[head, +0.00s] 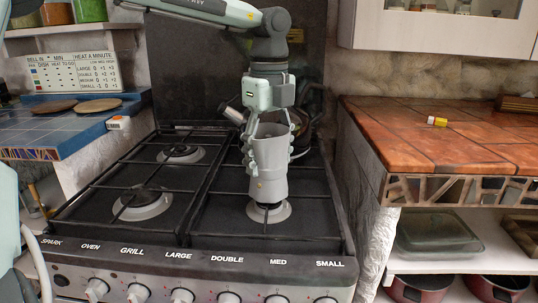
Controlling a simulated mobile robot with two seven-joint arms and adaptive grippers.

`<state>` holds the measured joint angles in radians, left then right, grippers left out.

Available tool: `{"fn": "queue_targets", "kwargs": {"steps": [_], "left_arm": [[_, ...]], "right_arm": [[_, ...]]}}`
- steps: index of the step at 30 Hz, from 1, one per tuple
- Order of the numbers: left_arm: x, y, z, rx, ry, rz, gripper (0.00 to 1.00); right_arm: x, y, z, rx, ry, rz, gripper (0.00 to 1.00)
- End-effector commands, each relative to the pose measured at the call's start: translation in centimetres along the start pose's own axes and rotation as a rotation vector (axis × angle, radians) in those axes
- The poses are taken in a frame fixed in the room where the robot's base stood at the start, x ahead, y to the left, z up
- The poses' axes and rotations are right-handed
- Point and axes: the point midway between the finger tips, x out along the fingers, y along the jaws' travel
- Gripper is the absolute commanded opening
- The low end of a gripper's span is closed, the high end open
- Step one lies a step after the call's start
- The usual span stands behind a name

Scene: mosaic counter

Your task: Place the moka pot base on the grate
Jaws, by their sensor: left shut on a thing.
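The moka pot base (270,172) is a grey metal faceted cup, upright, with a small brass-coloured valve low on its side. My left gripper (272,148) comes down from above and is shut on its upper part, with fingers on both sides. The black grate (224,205) covers the stove's right half. The base is over the front right burner (268,214); I cannot tell whether its bottom touches the grate. My right gripper is not in view.
A dark pot or kettle (317,105) stands behind my left gripper, partly hidden. The left burners (142,204) are bare. A sign (74,70) with heat figures stands at back left. A tiled counter (470,150) with a small yellow-and-white item (437,121) is at right.

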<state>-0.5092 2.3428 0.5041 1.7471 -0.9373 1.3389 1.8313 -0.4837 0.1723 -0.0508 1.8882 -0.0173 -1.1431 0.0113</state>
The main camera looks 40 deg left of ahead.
Motion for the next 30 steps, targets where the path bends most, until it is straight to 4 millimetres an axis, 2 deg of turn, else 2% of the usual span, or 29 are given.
{"fn": "queue_targets", "kwargs": {"steps": [9,14,15,20,30], "left_arm": [[0.2,-0.1,0.0,0.001,-0.001,-0.004,0.02],[0.3,-0.1,0.0,0.001,-0.001,-0.004,0.02],[0.4,0.0,0.0,0.001,-0.001,-0.001,0.64],[0.4,0.0,0.0,0.001,-0.001,-0.001,0.83],[0.2,0.0,0.0,0.001,-0.001,-0.001,0.83]], "right_arm": [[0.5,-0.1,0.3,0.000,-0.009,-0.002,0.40],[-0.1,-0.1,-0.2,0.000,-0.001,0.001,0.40],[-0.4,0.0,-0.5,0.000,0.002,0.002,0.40],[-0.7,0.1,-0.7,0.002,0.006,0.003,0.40],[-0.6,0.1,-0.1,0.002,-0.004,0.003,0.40]]}}
